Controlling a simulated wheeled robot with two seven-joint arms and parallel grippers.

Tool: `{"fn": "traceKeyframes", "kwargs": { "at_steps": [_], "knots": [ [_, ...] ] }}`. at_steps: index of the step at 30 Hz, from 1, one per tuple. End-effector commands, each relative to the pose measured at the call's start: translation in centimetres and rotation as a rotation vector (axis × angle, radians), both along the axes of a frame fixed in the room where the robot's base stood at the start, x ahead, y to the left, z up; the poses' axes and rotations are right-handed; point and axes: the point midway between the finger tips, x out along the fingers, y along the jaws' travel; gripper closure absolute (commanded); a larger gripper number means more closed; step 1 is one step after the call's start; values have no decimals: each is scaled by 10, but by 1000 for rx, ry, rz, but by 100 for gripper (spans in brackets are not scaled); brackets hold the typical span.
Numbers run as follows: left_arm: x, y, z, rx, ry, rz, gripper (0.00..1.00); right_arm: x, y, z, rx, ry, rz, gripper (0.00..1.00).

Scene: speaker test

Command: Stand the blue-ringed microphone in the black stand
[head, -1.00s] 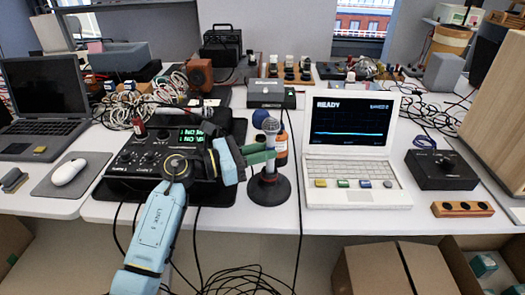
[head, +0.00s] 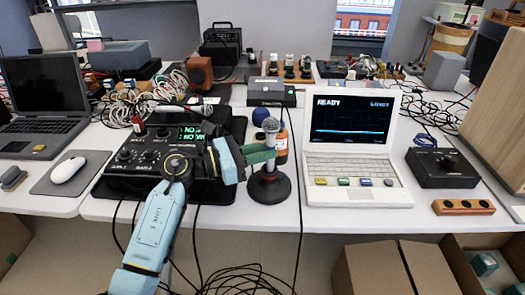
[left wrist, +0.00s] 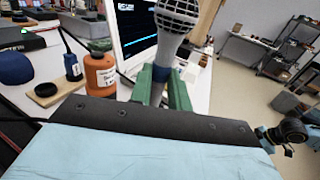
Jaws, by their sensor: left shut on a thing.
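The microphone (head: 270,126), with a grey mesh head, stands about upright between the fingers of my left gripper (head: 260,157). The left wrist view shows its head (left wrist: 178,16) large, and a blue band (left wrist: 163,73) on its body between the green fingers (left wrist: 162,88). The gripper is shut on the body. The black stand (head: 268,188) has a round base on the white table, directly below the microphone. The fingers hide part of the body, and I cannot tell whether its lower end is seated in the stand.
An orange bottle (head: 281,150) stands close behind the microphone. A white laptop (head: 350,160) is to the right, and a black mixer (head: 160,160) is under my left arm. Black cables hang at the table's front edge. Some bare table lies between the stand and the laptop.

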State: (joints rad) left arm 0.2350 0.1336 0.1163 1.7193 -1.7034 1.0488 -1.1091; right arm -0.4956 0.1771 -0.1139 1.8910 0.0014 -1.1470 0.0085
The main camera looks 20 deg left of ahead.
Motion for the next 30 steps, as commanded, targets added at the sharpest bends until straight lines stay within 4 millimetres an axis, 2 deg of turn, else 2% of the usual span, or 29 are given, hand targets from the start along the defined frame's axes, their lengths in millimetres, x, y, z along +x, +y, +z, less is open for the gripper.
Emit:
{"fn": "traceKeyframes", "kwargs": {
  "at_steps": [30],
  "knots": [
    [-1, 1, -9, -1, -1, 0, 100, 0, 0, -9, 0, 1, 0, 56]
  ]
}}
